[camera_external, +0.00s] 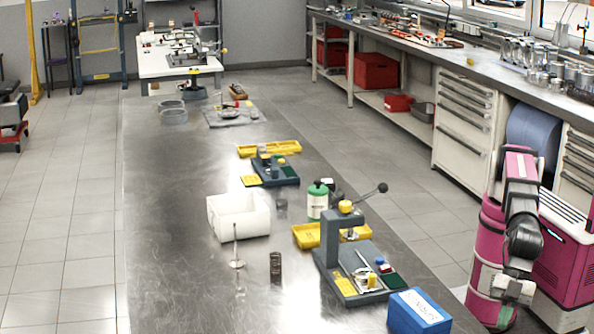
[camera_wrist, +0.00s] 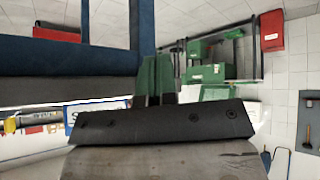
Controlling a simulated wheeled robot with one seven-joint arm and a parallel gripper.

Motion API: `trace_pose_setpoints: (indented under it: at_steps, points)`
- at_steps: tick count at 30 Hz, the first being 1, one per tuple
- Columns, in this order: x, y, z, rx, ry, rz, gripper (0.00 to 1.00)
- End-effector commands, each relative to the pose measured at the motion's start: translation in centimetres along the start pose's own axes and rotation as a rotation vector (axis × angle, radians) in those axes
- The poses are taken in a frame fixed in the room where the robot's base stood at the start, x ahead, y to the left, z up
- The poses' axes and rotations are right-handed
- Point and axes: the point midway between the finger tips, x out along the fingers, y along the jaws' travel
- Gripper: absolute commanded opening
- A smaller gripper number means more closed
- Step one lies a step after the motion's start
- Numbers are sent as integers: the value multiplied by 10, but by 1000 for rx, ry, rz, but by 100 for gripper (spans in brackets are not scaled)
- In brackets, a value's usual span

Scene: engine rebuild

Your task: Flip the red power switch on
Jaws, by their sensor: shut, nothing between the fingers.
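A small red part (camera_external: 386,268) shows beside a blue knob (camera_external: 379,261) on the grey lever press (camera_external: 345,262) at the front right of the metal bench. It may be the red power switch, but it is too small to tell, and so is its position. My gripper (camera_external: 512,290) hangs low at the right, off the bench and apart from the press. In the wrist view my gripper (camera_wrist: 156,75) shows its dark green fingers together, with nothing between them. No switch can be made out in the wrist view.
A white bin (camera_external: 238,214), a green-capped bottle (camera_external: 317,200) and yellow trays (camera_external: 268,149) stand farther back. The bench's left side (camera_external: 165,230) is clear.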

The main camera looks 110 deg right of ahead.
Motion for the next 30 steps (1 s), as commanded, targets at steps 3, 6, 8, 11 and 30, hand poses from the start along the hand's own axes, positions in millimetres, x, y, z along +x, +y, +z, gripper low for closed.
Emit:
trace_pose_setpoints:
  at_steps: [3,6,8,11,30]
  points:
    - [-15,8,-17,38,5,15,0]
    - [-28,30,-25,92,-7,46,0]
    - [-37,46,-30,131,-17,70,0]
    - [-54,77,-38,208,-35,117,0]
    - [-187,255,-55,719,-101,435,0]
